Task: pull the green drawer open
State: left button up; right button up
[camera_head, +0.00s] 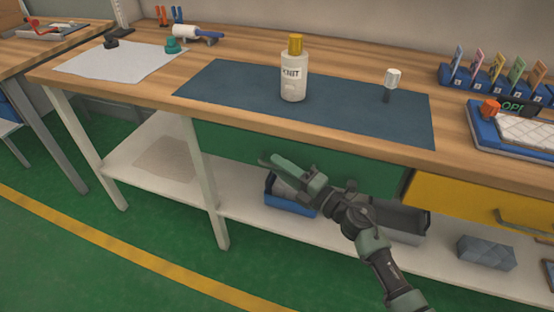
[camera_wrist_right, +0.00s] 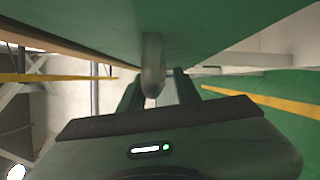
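The green drawer (camera_head: 232,142) is under the wooden bench top, its front looking flush with the frame. My right gripper (camera_head: 284,168) is at the drawer front and covers the handle in the head view. In the right wrist view the green drawer front (camera_wrist_right: 100,30) fills the top, and its light grey handle (camera_wrist_right: 153,65) stands between the two dark fingers of my right gripper (camera_wrist_right: 158,88). The fingers are apart, with a gap showing beside the handle, so it is open around the handle. My left gripper is not in view.
A yellow drawer (camera_head: 470,200) is to the right of the green one. A white bottle with a yellow cap (camera_head: 294,80) and a small white-topped tool (camera_head: 391,82) stand on the dark mat (camera_head: 225,88). A blue bin (camera_head: 290,204) sits on the lower shelf. The green floor in front is clear.

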jog(key=shift+a, duration=0.1)
grip_shut()
dwell(1.4)
